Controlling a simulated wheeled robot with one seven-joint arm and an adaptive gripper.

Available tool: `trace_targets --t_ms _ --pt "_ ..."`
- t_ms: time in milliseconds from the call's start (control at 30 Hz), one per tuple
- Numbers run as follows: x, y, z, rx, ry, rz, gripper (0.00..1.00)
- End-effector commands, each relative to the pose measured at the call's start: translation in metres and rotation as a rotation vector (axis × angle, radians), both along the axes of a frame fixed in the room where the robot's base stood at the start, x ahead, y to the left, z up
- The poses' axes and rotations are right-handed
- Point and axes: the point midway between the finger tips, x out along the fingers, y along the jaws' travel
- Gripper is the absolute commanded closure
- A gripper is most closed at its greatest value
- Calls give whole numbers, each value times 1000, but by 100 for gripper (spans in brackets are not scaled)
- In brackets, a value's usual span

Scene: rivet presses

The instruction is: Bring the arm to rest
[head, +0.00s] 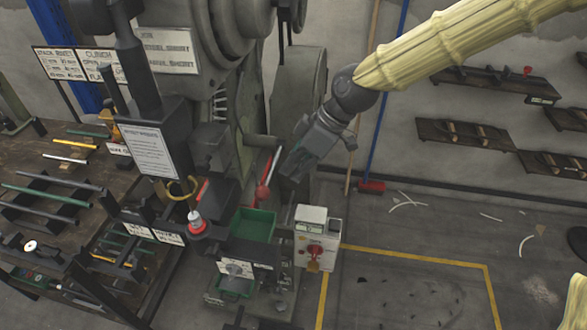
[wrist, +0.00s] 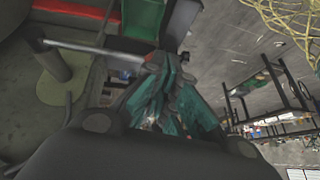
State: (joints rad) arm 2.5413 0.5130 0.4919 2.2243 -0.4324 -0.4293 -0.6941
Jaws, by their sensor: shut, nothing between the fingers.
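My gripper (head: 293,165) hangs at the end of my arm, which comes in from the upper right in a pale yellow sleeve. In the head view the gripper points down and left, in front of the grey rivet press (head: 225,70). Its fingers are shut and empty. A red-handled lever (head: 263,191) is close to the left of the fingertips in the picture; I cannot tell whether they touch. In the wrist view the dark gripper body fills the bottom, and the fingers (wrist: 165,85) show in the middle.
A green bin (head: 253,225) and a white control box with a red switch (head: 317,238) stand below the gripper. A workbench (head: 60,165) with rods is at the left. Wall shelves (head: 465,135) hang at the right. The floor inside the yellow line (head: 420,257) is mostly clear.

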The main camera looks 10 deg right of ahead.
Motion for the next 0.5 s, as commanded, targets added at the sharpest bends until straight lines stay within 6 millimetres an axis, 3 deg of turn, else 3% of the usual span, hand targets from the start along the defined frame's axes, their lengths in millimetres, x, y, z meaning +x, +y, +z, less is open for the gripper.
trace_targets --t_ms 267,367,500 --pt "-1 0 -4 0 6 -6 100" --pt "-4 0 -21 1 33 -40 100" --pt "-16 -1 -73 -2 115 -150 100"
